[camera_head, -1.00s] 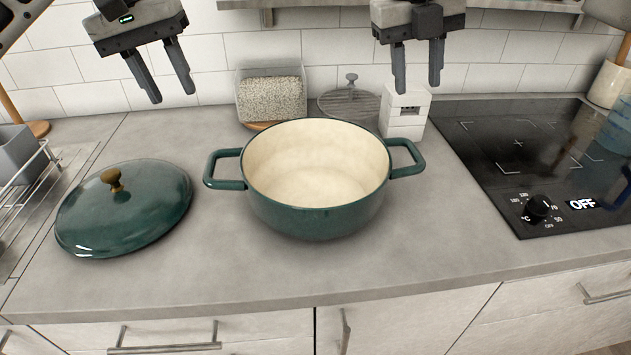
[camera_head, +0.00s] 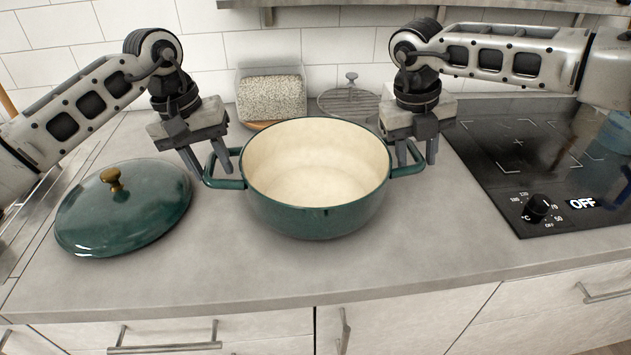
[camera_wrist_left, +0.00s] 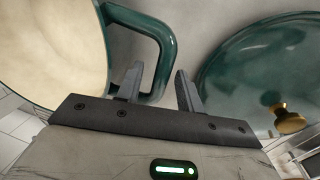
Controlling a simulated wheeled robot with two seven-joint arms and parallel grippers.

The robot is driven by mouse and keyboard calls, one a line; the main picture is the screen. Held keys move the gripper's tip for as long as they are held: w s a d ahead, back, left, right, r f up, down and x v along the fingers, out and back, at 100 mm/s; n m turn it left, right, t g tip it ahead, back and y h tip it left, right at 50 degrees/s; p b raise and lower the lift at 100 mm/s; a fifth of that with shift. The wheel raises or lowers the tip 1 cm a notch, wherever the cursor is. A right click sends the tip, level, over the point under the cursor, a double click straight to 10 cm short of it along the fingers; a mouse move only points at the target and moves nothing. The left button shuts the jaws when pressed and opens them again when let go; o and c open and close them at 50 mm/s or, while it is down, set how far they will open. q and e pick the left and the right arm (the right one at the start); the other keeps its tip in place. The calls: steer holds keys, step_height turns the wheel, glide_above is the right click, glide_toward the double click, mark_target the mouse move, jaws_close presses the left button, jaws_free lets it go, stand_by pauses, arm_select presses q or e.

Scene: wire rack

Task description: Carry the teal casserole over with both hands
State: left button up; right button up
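The teal casserole (camera_head: 315,217) stands upright and uncovered on the grey counter, its cream inside empty. My left gripper (camera_head: 207,165) is open at its left handle (camera_head: 226,184). In the left wrist view the handle's outer bar (camera_wrist_left: 166,50) lies between the spread fingers (camera_wrist_left: 158,92), apart from the right finger; contact with the left one is unclear. My right gripper (camera_head: 417,155) is open at the right handle (camera_head: 408,170), one finger on each side of its outer bar. Whether those fingers touch the bar cannot be told.
The teal lid (camera_head: 130,215) with a brass knob lies on the counter at left. A clear grain container (camera_head: 271,97) and a round wire rack (camera_head: 349,101) stand behind the casserole. A black cooktop (camera_head: 545,170) reading OFF is at right. The counter in front (camera_head: 300,275) is clear.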

arm_select(q)
steer(key=shift+f, duration=0.2)
arm_select(e)
steer(key=shift+f, duration=0.15)
arm_select(q)
jaws_close()
arm_select(e)
jaws_close()
arm_select(q)
steer(key=shift+r, duration=0.1)
stand_by(0.8)
